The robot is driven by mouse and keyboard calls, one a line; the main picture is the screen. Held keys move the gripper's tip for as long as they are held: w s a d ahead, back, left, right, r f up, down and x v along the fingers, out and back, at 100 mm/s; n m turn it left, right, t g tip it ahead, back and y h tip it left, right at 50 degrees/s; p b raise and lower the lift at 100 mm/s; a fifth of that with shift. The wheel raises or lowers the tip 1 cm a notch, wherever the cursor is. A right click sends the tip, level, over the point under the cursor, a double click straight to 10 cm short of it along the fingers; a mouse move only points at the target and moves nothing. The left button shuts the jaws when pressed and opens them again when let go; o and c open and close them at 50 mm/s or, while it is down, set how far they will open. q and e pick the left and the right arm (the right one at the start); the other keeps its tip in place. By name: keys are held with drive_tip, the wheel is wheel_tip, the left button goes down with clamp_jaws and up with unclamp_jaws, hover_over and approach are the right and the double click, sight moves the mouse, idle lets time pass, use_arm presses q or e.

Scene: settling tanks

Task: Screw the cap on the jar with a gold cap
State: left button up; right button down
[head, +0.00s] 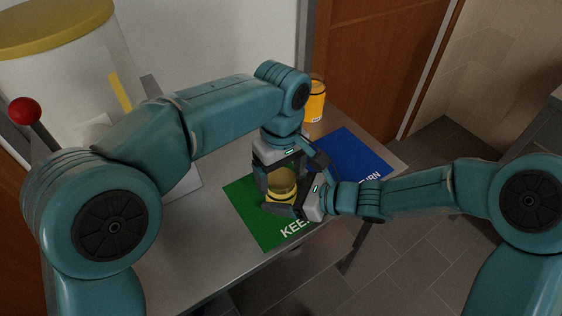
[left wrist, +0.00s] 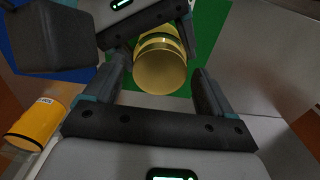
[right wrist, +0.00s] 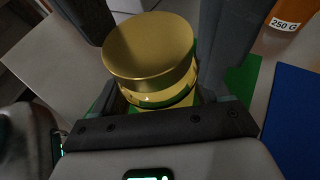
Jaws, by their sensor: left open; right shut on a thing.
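The jar (head: 280,196) stands on the green mat (head: 243,208), with the gold cap (head: 284,180) resting level on top. The cap also shows in the left wrist view (left wrist: 160,70) and the right wrist view (right wrist: 150,50). I cannot tell how tightly it sits. My right gripper (head: 287,207) comes in from the right, low down, and is shut on the jar's body below the cap. My left gripper (head: 280,170) points down over the jar. It is open, with a finger on either side of the cap and visible gaps in the left wrist view.
A blue mat (head: 350,152) lies to the right of the green one. An orange jar (head: 314,101) stands at the table's back edge. A large tank with a yellow lid (head: 50,25) and a red knob (head: 24,111) are at the left. The table's front left (head: 185,255) is bare.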

use_arm(q)
drive_tip(key=shift+f, duration=0.1)
drive_tip(key=c, duration=1.1)
drive_tip(key=m, duration=1)
drive_tip(key=shift+m, duration=0.3)
drive_tip(key=m, duration=0.2)
drive_tip(key=shift+m, duration=0.3)
drive_tip(key=m, duration=1.2)
drive_tip(key=shift+m, duration=0.3)
drive_tip(key=o, duration=1.2)
drive_tip(key=shift+c, duration=0.2)
